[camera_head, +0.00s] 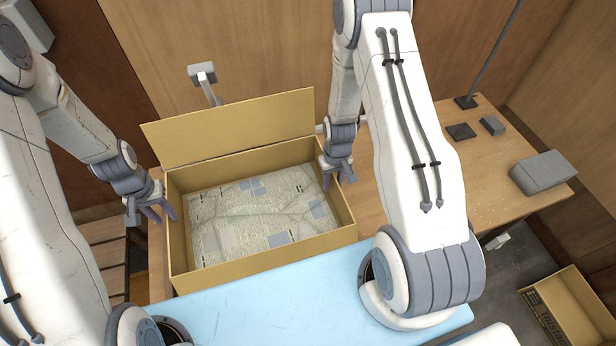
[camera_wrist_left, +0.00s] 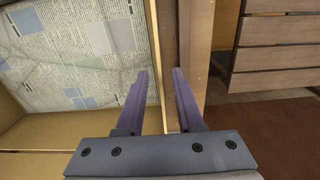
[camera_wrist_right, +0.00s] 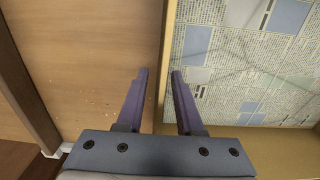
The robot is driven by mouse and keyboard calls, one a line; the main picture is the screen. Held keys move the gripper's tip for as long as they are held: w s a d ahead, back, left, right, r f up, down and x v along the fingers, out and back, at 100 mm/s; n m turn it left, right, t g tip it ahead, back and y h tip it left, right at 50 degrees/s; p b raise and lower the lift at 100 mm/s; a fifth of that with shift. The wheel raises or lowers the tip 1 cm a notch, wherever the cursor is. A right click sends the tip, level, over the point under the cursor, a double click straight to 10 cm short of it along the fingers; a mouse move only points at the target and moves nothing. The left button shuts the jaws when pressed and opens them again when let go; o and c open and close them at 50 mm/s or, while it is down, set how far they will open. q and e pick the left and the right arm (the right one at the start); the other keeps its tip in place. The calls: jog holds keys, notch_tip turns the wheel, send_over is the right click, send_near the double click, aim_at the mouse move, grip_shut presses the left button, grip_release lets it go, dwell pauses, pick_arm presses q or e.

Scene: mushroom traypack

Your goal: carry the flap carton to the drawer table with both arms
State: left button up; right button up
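The flap carton (camera_head: 265,258) is an open brown cardboard box on the wooden table, with its back flap (camera_head: 235,128) raised. Printed paper with grey-blue patches lines its inside. My left gripper (camera_head: 155,212) is at the carton's left wall; in the left wrist view the fingers (camera_wrist_left: 159,75) stand apart on either side of the wall edge (camera_wrist_left: 153,55). My right gripper (camera_head: 338,178) is at the right wall; in the right wrist view its fingers (camera_wrist_right: 159,72) stand apart with the wall edge (camera_wrist_right: 165,60) between them. I cannot tell which furniture is the drawer table.
The wooden table (camera_head: 485,195) extends right, carrying a grey box (camera_head: 543,173) and small dark blocks. A pale blue surface (camera_head: 270,305) lies in front of the carton. A slatted wooden piece (camera_head: 105,245) stands left. Another open carton (camera_head: 570,310) is at lower right.

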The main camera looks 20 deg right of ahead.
pick_arm(q)
notch_tip(320, 180, up, 6)
jog(key=shift+r, duration=0.1)
pick_arm(e)
notch_tip(320, 180, up, 12)
dwell(0.5)
dwell(0.4)
